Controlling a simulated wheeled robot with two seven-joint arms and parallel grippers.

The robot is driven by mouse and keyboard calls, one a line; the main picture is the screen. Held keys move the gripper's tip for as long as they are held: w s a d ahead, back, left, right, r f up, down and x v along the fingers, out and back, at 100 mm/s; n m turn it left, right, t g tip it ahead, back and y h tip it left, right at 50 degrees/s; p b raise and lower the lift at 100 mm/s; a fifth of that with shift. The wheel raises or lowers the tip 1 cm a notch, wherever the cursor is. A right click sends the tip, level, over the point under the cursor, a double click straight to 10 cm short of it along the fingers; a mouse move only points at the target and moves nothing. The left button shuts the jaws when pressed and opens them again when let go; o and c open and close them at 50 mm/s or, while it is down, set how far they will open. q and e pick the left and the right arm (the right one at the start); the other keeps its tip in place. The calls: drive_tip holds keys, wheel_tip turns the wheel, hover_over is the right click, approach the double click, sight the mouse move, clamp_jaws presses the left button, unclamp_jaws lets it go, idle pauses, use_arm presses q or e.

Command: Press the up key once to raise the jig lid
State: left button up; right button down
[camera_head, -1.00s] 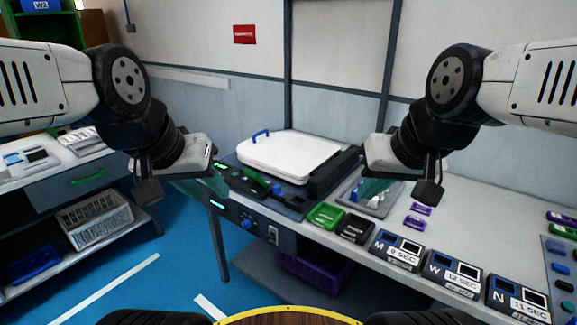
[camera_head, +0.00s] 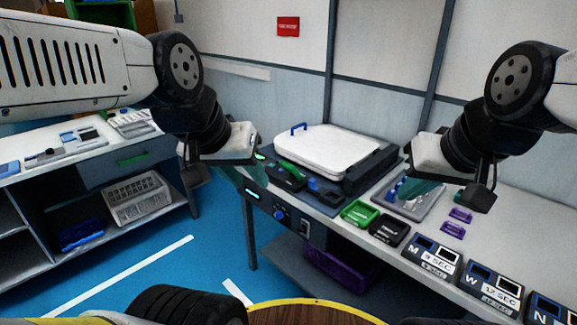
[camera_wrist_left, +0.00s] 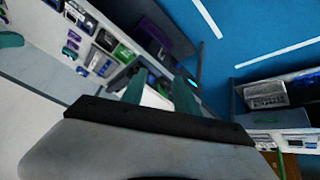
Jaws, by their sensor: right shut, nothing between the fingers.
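The jig has a white lid (camera_head: 325,148) with a blue handle (camera_head: 298,128), lying nearly flat on its dark base on the workbench. The bench's dark front panel carries a lit cyan display (camera_head: 253,194), a blue knob (camera_head: 280,212) and a switch plate (camera_head: 304,227). I cannot make out which key is the up key. My left gripper (camera_head: 252,186) is in front of the jig's left end, with its teal fingers apart and empty; they also show in the left wrist view (camera_wrist_left: 160,85). My right gripper (camera_head: 412,190) is shut and empty, right of the jig over a grey tray.
The grey tray (camera_head: 432,205) with blue parts sits right of the jig. Green (camera_head: 360,213) and black (camera_head: 389,230) bins and labelled boxes (camera_head: 430,256) line the bench front. A purple crate (camera_head: 338,270) is below. Another bench with a white basket (camera_head: 138,198) stands left; blue floor lies between.

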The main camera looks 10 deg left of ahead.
use_arm(q)
clamp_jaws()
idle(1.7)
